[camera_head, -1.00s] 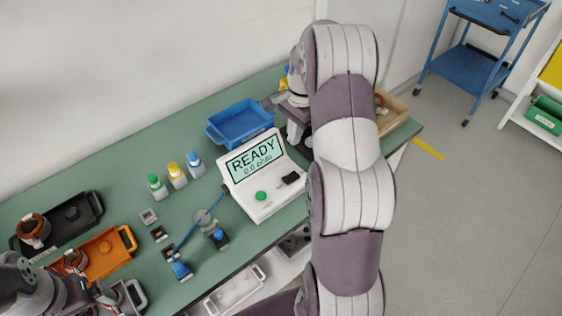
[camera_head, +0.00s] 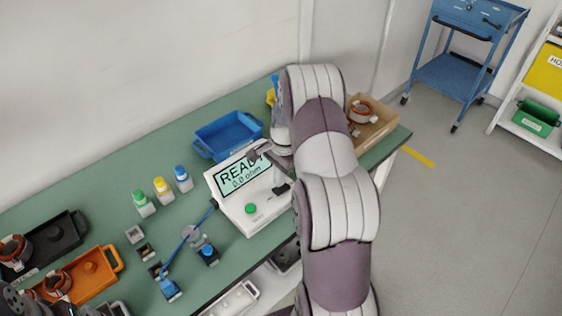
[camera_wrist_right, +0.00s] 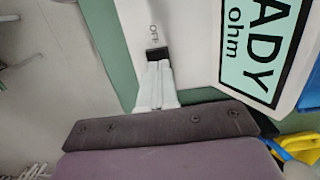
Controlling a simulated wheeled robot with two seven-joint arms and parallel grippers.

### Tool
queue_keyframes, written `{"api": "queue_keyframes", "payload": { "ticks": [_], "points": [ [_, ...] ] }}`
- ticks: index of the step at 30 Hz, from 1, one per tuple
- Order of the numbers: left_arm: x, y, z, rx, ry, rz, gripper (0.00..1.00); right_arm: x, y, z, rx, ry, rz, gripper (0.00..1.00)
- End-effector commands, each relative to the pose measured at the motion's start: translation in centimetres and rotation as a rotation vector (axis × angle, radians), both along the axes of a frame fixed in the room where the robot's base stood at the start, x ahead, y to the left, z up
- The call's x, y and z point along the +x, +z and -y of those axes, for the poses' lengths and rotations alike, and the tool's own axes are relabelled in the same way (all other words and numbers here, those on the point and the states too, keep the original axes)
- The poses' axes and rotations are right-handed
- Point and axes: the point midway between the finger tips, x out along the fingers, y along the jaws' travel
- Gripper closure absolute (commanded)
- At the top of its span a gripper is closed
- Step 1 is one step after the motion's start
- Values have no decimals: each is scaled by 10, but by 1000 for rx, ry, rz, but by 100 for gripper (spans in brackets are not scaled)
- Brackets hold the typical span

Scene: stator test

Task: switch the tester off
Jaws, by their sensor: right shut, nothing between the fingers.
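The white tester (camera_head: 233,205) stands on the green bench, its screen (camera_head: 240,175) lit with "READY" and "0.0 ohm", partly covered by my right gripper. A green button (camera_head: 251,208) is on its front panel. The black rocker switch (camera_head: 283,189) is to the button's right; in the right wrist view the switch (camera_wrist_right: 157,54) has small lettering, seemingly "OFF", beside it. My right gripper (camera_wrist_right: 157,66) is shut and empty, its fingertips at the switch's near edge; contact cannot be told. My left arm (camera_head: 10,301) shows at the lower left corner, its gripper's jaws unclear.
A blue bin (camera_head: 228,134) stands behind the tester. Orange (camera_head: 92,272) and black (camera_head: 57,238) trays lie further left. A cardboard box (camera_head: 372,127) is at the bench's right end.

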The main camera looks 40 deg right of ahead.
Motion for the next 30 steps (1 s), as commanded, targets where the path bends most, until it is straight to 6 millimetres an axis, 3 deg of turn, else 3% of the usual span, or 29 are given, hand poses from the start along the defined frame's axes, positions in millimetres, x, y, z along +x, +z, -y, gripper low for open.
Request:
{"api": "queue_keyframes", "payload": {
  "ticks": [6, 20, 22, 30],
  "points": [
    [0, 4, 0, 0, 0, 0, 3, 0, -18, -2, 0, 0, -1, 100],
    [0, 4, 0, 0, 0, 0, 3, -1, -28, -7, 2, 0, -2, 100],
    [0, 15, 0, 0, 0, -1, 3, -2, -27, -13, 3, 0, -4, 100],
    [0, 8, 0, 0, 0, 0, 3, -4, -35, -12, 6, 0, -10, 100]
  ]
}}
